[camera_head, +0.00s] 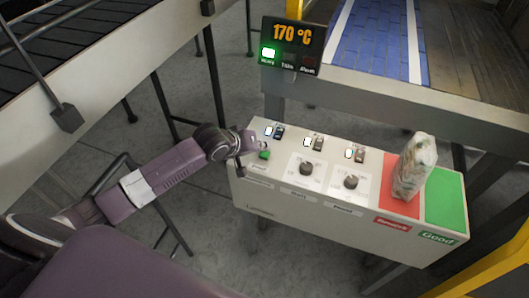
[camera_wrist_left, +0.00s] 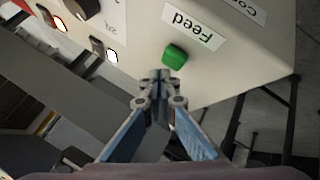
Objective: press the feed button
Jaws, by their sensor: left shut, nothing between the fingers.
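The feed button is a small green button (camera_wrist_left: 174,56) beside a white label reading "Feed" in the left wrist view. It also shows at the left end of the control box top in the head view (camera_head: 264,155). My left gripper (camera_wrist_left: 158,76) is shut and empty, its fingertips pointing at the button and just short of it in the picture; whether they touch cannot be told. In the head view the left gripper (camera_head: 256,143) is at the box's left end, close to the button. My right gripper is not in view.
The white control box (camera_head: 300,205) carries several switches and two black knobs (camera_head: 306,168). A bag (camera_head: 414,165) stands on the red area, beside a green "Good" area (camera_head: 447,198). Conveyors lie at the left and back.

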